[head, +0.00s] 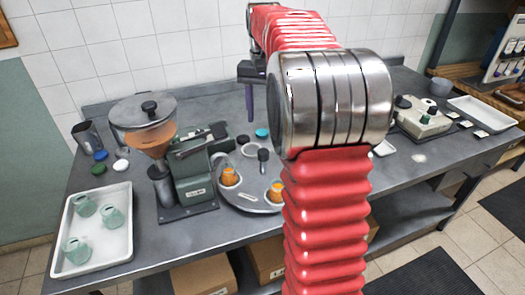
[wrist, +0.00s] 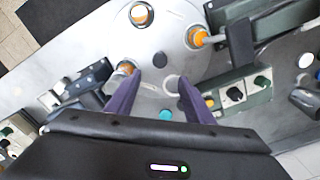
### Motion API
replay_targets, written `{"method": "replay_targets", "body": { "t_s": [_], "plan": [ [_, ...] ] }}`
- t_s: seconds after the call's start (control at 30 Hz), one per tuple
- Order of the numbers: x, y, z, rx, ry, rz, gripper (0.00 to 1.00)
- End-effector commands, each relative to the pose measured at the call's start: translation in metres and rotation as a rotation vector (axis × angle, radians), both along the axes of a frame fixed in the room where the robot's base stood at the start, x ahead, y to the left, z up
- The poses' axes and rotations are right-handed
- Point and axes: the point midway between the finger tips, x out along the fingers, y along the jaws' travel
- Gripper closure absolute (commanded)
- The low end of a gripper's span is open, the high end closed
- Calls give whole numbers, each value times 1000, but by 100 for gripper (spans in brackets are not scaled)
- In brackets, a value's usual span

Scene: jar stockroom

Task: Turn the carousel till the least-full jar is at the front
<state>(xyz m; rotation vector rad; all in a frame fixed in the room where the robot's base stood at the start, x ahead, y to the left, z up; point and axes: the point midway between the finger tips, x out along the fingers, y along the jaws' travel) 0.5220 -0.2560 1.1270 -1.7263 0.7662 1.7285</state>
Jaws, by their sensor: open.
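The carousel (head: 250,203) is a round grey disc on the bench, partly hidden by my arm in the head view; it also shows in the wrist view (wrist: 185,62). Two jars with orange contents, a left one (head: 229,178) and a right one (head: 275,193), stand near its front. The wrist view shows three jars with orange contents: top (wrist: 141,14), right (wrist: 198,38) and left (wrist: 126,68). A pale ring (wrist: 172,84) is at the lower rim; I cannot tell whether it is a jar. Fill levels are unclear. My gripper (wrist: 158,80) is open and empty above the rim.
A green machine with a hopper (head: 143,112) stands close left of the carousel. A white tray (head: 120,250) holds green jars at far left. A teal lid (head: 262,132) lies behind the carousel. A beige device (head: 424,118) stands right. Cardboard boxes (head: 205,276) sit below.

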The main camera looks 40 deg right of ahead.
Motion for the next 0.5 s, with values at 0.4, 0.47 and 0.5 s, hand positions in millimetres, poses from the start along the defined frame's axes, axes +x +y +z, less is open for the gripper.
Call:
{"method": "replay_targets", "body": {
  "t_s": [0.4, 0.47, 0.5],
  "plan": [
    [0, 0, -34, 1, 2, 1, 52],
    [-1, 1, -43, 2, 3, 1, 52],
    [0, 0, -49, 1, 2, 1, 52]
  ]
}}
